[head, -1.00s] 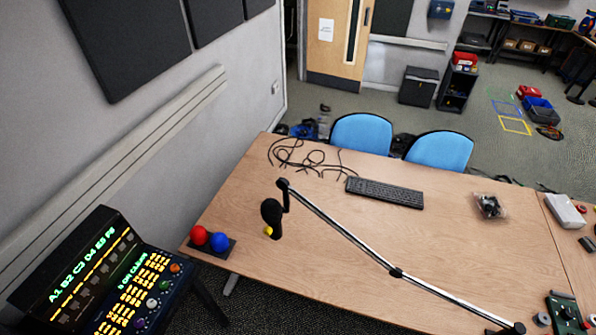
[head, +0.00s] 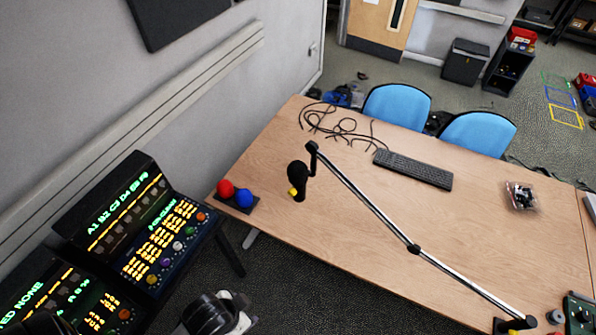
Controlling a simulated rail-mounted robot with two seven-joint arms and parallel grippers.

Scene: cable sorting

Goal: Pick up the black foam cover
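The black foam cover (head: 297,171) is a dark rounded shape on the microphone at the upper end of a jointed boom arm (head: 366,202). A yellow piece (head: 292,192) shows at its lower left. The microphone hangs over the left part of the wooden table (head: 400,220). A grey and black part, which looks like one of my arm links, enters at the bottom edge, well short of the cover. No gripper fingers show in this view.
Red (head: 225,189) and blue (head: 244,197) balls sit on a dark stand (head: 239,206) at the table's left corner. Lit consoles (head: 150,230) stand at the left. Loose black cables (head: 343,128), a keyboard (head: 413,169) and a clear bag (head: 521,196) lie on the table. Two blue chairs (head: 397,104) stand behind it.

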